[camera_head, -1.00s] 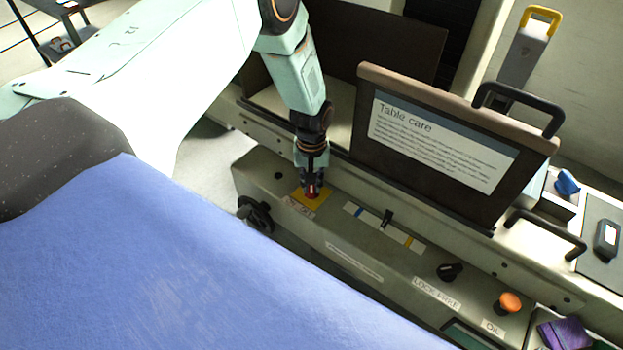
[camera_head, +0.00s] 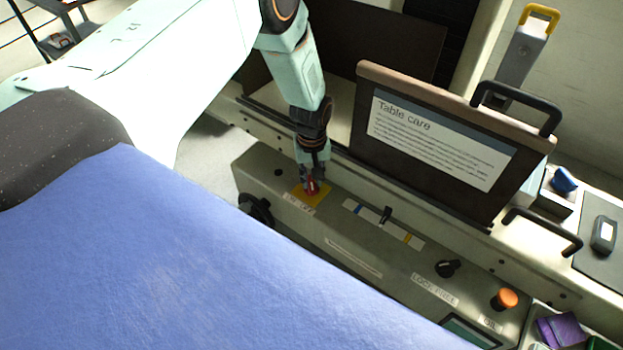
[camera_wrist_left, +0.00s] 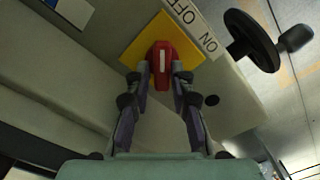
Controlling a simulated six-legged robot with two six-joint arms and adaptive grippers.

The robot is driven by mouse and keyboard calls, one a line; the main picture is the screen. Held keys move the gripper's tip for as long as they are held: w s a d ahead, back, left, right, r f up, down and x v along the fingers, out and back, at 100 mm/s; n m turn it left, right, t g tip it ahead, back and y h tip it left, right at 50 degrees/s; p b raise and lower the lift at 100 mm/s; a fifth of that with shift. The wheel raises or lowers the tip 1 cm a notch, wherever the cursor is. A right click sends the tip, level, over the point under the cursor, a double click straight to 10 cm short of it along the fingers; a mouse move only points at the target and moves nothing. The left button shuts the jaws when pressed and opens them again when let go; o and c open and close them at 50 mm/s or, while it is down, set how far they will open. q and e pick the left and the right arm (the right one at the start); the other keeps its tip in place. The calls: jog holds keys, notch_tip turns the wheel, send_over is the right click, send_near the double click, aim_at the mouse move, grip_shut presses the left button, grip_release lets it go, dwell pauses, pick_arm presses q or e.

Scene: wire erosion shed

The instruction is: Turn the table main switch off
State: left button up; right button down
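The table main switch is a red knob (camera_head: 312,187) on a yellow plate (camera_head: 302,199), on the top face of the long beige control box, with an ON/OFF label beside the plate. In the left wrist view the red knob (camera_wrist_left: 161,68) carries a white line that points up in the picture, toward the OFF end of the label (camera_wrist_left: 193,24). My left gripper (camera_head: 313,178) reaches down from above. Its fingertips (camera_wrist_left: 160,72) sit on both sides of the knob and appear to touch it. My right gripper is in neither view.
The control box also carries a slider (camera_head: 386,215), a black knob (camera_head: 448,268) and an orange button (camera_head: 505,299). A black handwheel (camera_head: 258,211) sticks out at its left end. A "Table care" board (camera_head: 440,150) stands close behind. A blue surface (camera_head: 180,260) fills the lower left.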

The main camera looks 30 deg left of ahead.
aim_at(311, 182)
pick_arm(q)
jog(key=o, duration=0.3)
jog(key=shift+s+f, duration=0.1)
jog(key=shift+s, duration=0.1)
jog(key=shift+d, duration=0.1)
notch_tip(311, 182, up, 12)
dwell(0.6)
